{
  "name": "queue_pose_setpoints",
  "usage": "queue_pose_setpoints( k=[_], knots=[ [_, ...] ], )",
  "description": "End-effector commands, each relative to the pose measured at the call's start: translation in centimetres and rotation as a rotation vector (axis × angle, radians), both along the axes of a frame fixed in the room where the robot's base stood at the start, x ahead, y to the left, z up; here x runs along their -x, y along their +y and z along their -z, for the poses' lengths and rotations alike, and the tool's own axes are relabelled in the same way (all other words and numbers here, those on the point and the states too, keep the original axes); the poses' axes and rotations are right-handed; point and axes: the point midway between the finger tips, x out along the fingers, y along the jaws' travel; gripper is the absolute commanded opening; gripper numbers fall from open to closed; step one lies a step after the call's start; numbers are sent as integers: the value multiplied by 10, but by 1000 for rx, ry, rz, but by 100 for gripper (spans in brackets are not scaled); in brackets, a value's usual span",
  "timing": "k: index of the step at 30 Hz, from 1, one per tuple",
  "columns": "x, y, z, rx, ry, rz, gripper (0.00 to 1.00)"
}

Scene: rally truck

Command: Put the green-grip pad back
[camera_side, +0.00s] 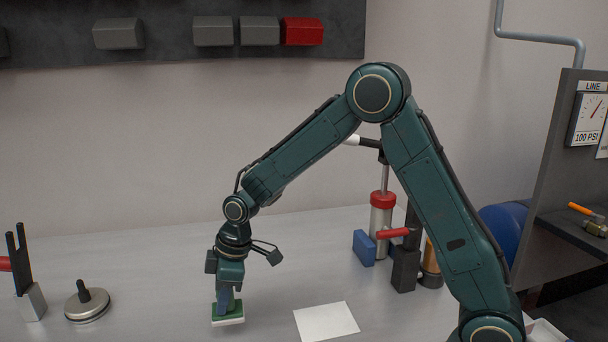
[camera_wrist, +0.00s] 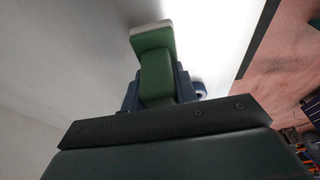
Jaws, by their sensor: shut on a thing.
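The green-grip pad (camera_side: 229,316) has a green body and a white underside. It is at the front of the grey bench, left of centre in the side view, and is roughly level. My gripper (camera_side: 228,300) points down and is shut on its green grip. In the wrist view the green grip of the pad (camera_wrist: 150,42) sits between the blue fingers of my gripper (camera_wrist: 157,88), with the white layer at its far end. I cannot tell whether the pad's underside touches the bench.
A white sheet (camera_side: 326,321) lies right of the pad. A round metal disc with a black knob (camera_side: 87,302) and a black fork-topped block (camera_side: 30,300) stand at left. A blue block (camera_side: 363,247), a red-topped cylinder (camera_side: 381,222) and a red-handled black clamp (camera_side: 404,268) stand behind.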

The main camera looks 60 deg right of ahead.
Motion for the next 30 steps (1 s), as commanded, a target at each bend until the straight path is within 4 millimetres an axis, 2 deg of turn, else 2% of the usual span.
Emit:
queue_pose_setpoints(
  k=[5,14,30],
  knots=[
    [0,0,8,1,2,0,0],
    [0,0,37,0,1,0,0],
    [0,0,43,0,0,0,0]
  ],
)
